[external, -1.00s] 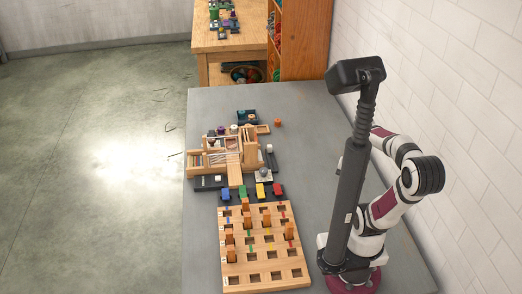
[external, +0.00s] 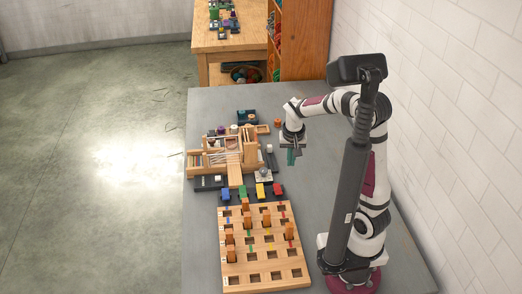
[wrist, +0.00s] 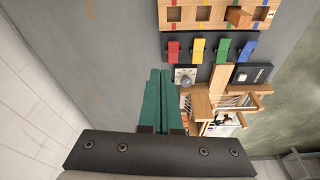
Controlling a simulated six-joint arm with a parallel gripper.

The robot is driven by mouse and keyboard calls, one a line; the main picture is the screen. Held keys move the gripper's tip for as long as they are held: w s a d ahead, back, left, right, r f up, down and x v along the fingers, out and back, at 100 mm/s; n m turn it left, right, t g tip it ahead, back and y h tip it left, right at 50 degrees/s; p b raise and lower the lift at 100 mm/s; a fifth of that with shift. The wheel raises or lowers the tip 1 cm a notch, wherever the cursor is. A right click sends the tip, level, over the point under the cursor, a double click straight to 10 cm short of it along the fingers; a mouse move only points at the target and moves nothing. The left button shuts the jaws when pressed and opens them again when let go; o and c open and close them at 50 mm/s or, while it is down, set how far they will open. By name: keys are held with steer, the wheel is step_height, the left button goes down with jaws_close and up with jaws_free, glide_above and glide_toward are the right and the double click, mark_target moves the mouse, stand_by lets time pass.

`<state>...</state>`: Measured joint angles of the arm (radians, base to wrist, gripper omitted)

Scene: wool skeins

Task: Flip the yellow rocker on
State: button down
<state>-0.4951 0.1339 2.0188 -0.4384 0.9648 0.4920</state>
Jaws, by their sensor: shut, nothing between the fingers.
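The yellow rocker (external: 261,190) is in the row of coloured rockers on the grey table, between the green one (external: 242,192) and the red one (external: 278,190). It also shows in the wrist view (wrist: 198,47), beyond my fingers. Which way it is tipped is too small to tell. My gripper (external: 291,157) is above the table, behind and to the right of the row in the external view, apart from the rocker. In the wrist view its teal fingers (wrist: 160,72) are together with nothing between them.
A blue rocker (external: 226,193) ends the row. A dial (wrist: 184,77) sits close to the rockers, between them and my gripper. A wooden board with square holes and pegs (external: 240,276) lies in front. A wooden frame structure (external: 235,172) stands behind. Bare table lies right of them.

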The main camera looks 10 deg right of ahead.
steer(key=n+t, duration=0.1)
steer(key=n, duration=0.1)
glide_above(260, 185)
steer(key=s, duration=0.5)
step_height(260, 185, down, 3)
steer(key=shift+s+a+f, duration=0.1)
steer(key=shift+s+f, duration=0.05)
steer(key=shift+s, duration=0.05)
steer(key=x, duration=1.3)
steer(key=shift+w+a, duration=0.1)
steer(key=shift+a, duration=0.05)
steer(key=shift+w+f, duration=0.15)
steer(key=shift+f, duration=0.3)
